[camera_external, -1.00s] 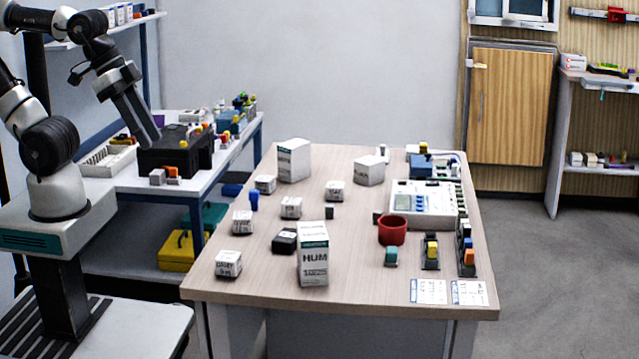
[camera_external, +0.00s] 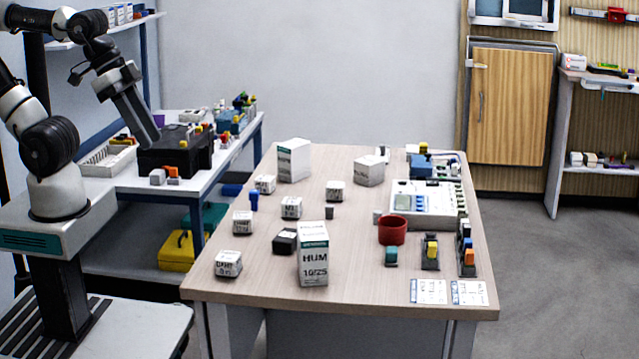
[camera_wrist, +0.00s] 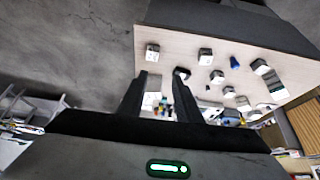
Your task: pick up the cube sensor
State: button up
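Several small white labelled cubes stand on the wooden table (camera_external: 350,300): one at the front left (camera_external: 228,263), one behind it (camera_external: 242,222), one near the middle (camera_external: 291,207), one at the back left (camera_external: 265,184) and one right of that (camera_external: 335,190). A black cube with a pale top (camera_external: 285,241) stands beside a tall HUM box. I cannot tell which is the cube sensor. My gripper (camera_external: 150,138) is up at the left, away from the table. In the wrist view my gripper (camera_wrist: 160,76) has its fingers apart with nothing held; the white cubes (camera_wrist: 205,57) show beyond.
The tall HUM box (camera_external: 313,255) stands at the table's front middle. A larger white box (camera_external: 294,160) stands at the back. A side bench holds a black case (camera_external: 170,155).

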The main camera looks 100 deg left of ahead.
jog(key=o, duration=0.7)
jog(key=n+g+p, duration=0.2)
jog(key=g, duration=0.4)
send_over(247, 215)
notch_tip(247, 215, down, 21)
jog(key=shift+d+r, duration=0.15)
jog(key=shift+a+f, duration=0.2)
jog(key=shift+f, duration=2.7)
